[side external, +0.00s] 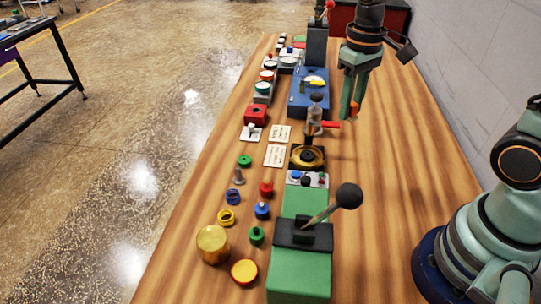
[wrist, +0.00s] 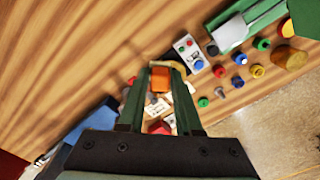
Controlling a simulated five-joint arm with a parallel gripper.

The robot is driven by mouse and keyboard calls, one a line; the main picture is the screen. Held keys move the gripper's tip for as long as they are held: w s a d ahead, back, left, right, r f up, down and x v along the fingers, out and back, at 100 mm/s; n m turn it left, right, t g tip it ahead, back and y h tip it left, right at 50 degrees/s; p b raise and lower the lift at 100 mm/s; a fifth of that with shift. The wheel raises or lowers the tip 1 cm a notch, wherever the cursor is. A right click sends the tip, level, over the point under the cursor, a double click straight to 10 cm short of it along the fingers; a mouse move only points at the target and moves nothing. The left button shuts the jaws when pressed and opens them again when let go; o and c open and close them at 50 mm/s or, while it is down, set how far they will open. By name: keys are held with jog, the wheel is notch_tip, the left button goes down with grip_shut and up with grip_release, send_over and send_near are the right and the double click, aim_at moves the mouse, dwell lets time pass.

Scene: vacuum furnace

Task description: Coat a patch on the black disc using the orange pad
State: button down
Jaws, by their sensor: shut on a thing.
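My gripper (side external: 352,108) hangs above the right part of the wooden table, pointing down. Its green fingers are shut on a small orange pad (side external: 355,107). In the wrist view the orange pad (wrist: 159,82) sits between the fingertips (wrist: 158,78). A round dark piece with a gold ring (side external: 307,157) lies on a black square base in the middle row; it may be the black disc, but I cannot tell for sure. The pad is apart from it, up and to the right in the side view. In the wrist view the gripper partly hides this spot.
A glass vessel with a red handle (side external: 315,122) stands just left of my gripper, near a blue instrument (side external: 300,100). A green lever machine (side external: 300,270) is in front. Several coloured caps and a gold cylinder (side external: 212,244) lie left. The table's right side is clear.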

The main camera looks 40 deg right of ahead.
aim_at(306, 159)
jog(key=shift+w+a+f+m, duration=0.95)
jog(key=shift+f+m, duration=0.55)
jog(key=shift+f, duration=0.65)
jog(key=shift+w+a+f+m, duration=0.7)
jog(key=shift+w+f+m, duration=0.3)
jog(key=shift+f+m, duration=0.8)
jog(key=shift+w+a+f+m, duration=0.95)
jog(key=shift+f+m, duration=0.25)
jog(key=shift+f, duration=1.25)
jog(key=shift+w+d+f, duration=0.5)
jog(key=shift+f, duration=0.05)
jog(key=shift+w+d, duration=1.05)
jog(key=shift+d, duration=0.05)
jog(key=s+a, duration=0.3)
notch_tip(306, 159, up, 8)
